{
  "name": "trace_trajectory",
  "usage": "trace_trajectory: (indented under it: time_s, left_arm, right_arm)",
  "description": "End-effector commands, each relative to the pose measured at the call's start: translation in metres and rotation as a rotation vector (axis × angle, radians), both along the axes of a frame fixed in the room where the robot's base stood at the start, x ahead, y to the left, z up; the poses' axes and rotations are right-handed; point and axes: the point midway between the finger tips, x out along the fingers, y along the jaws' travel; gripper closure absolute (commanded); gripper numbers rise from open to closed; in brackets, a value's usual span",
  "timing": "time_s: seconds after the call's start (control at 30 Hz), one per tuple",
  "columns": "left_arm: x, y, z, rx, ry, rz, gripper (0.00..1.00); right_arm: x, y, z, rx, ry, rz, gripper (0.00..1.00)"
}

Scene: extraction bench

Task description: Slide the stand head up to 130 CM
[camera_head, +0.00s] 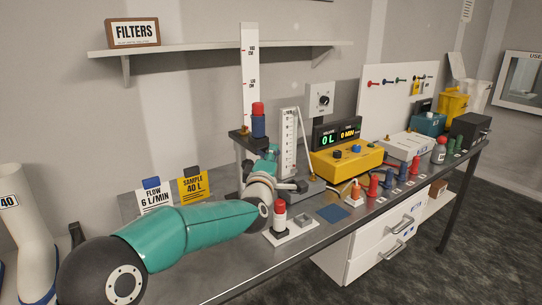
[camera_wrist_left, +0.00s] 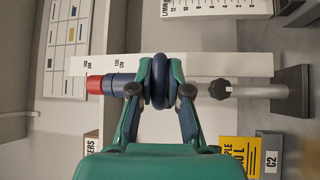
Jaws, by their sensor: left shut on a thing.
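The stand has a white upright scale (camera_head: 249,65) with height marks in CM. Its head carries a blue cylinder with a red cap (camera_head: 258,110), in front of the lower part of the scale. The left wrist view shows the stand lying sideways, with the red cap (camera_wrist_left: 94,84) to the left, the grey pole (camera_wrist_left: 262,91) and dark knob (camera_wrist_left: 220,90) to the right. My left gripper (camera_wrist_left: 160,85) is shut on the dark blue round collar of the stand head. In the head view this grip (camera_head: 268,156) is partly hidden by my wrist. My right gripper is not in view.
A clear flow tube (camera_head: 289,140) and yellow meter box (camera_head: 345,158) stand right of the stand. A red-and-white bottle (camera_head: 280,218) stands near the bench front. FLOW (camera_head: 154,197) and SAMPLE (camera_head: 193,185) cards stand left. A wall shelf (camera_head: 200,48) runs behind the scale.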

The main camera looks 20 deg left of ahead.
Motion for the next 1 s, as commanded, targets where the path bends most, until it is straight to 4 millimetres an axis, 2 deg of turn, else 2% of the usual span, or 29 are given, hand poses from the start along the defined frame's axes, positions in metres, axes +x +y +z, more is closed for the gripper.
trace_trajectory:
  time_s: [0.13,0.4,0.5,0.63,0.97,1.0]
  left_arm:
    - [0.0,0.0,0.028,0.002,-0.01,0.002,1.0]
    - [-0.001,0.001,0.115,0.001,-0.018,0.003,1.0]
    - [-0.001,0.001,0.134,0.002,-0.014,0.003,1.0]
    - [-0.001,0.001,0.145,0.002,-0.011,0.003,1.0]
    - [-0.001,0.001,0.143,0.002,-0.008,0.003,1.0]
    - [0.0,0.001,0.143,0.002,-0.007,0.002,0.79]
  right_arm:
    - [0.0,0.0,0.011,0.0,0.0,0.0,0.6]
    - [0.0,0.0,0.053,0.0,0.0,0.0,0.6]
    - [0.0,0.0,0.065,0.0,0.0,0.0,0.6]
    - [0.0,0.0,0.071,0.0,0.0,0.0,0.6]
    - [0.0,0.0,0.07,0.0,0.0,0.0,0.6]
    - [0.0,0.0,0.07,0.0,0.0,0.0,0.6]
